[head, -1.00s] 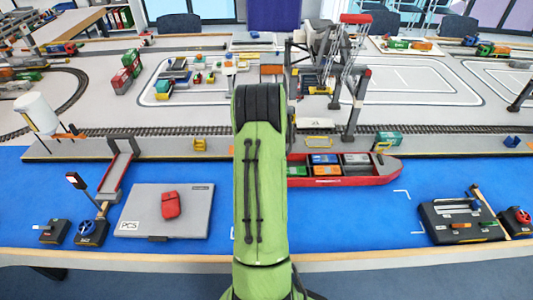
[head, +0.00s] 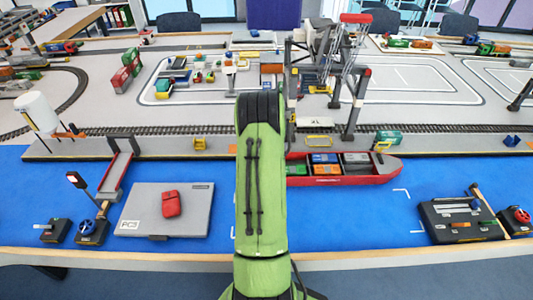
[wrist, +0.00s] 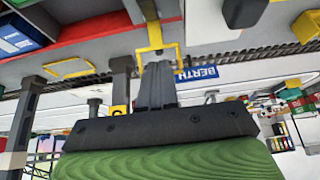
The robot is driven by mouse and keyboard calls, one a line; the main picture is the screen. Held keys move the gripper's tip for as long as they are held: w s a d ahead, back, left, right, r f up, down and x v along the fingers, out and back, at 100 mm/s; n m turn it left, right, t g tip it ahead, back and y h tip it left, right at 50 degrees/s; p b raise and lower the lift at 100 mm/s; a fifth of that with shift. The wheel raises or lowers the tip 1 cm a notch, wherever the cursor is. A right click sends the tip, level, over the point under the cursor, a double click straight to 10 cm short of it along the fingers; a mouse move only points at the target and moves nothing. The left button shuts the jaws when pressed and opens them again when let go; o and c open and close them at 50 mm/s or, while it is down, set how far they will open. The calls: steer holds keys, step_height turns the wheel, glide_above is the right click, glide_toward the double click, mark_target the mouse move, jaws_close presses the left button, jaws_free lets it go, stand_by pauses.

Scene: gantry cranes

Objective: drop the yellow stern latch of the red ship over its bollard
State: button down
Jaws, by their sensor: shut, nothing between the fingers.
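The red ship (head: 345,180) lies against the quay, its stern hidden behind my arm in the head view. In the wrist view its red hull edge (wrist: 100,28) is at the upper left. The yellow stern latch (wrist: 153,36) stands at the hull's end, its open yellow frame close around my fingertips. My gripper (wrist: 157,72) is shut with nothing between its fingers; whether it touches the latch I cannot tell. A dark block-like post (wrist: 243,10) at the top right may be the bollard, but I cannot be sure. My gripper is hidden in the head view.
Containers (head: 325,160) fill the ship's hold. A gantry crane (head: 352,105) stands on the quay behind the ship. Another flat yellow frame (wrist: 68,68) and a blue BERTH sign (wrist: 197,74) are near my gripper. A grey case (head: 165,210) lies at the front left.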

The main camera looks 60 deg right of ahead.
steer(key=w+d+r+p, duration=0.2)
steer(key=d+r+p, duration=0.2)
steer(key=r+p, duration=0.3)
steer(key=shift+w+d+r, duration=0.15)
steer(key=shift+d+r, duration=0.15)
steer(key=shift+r, duration=0.65)
stand_by(1.3)
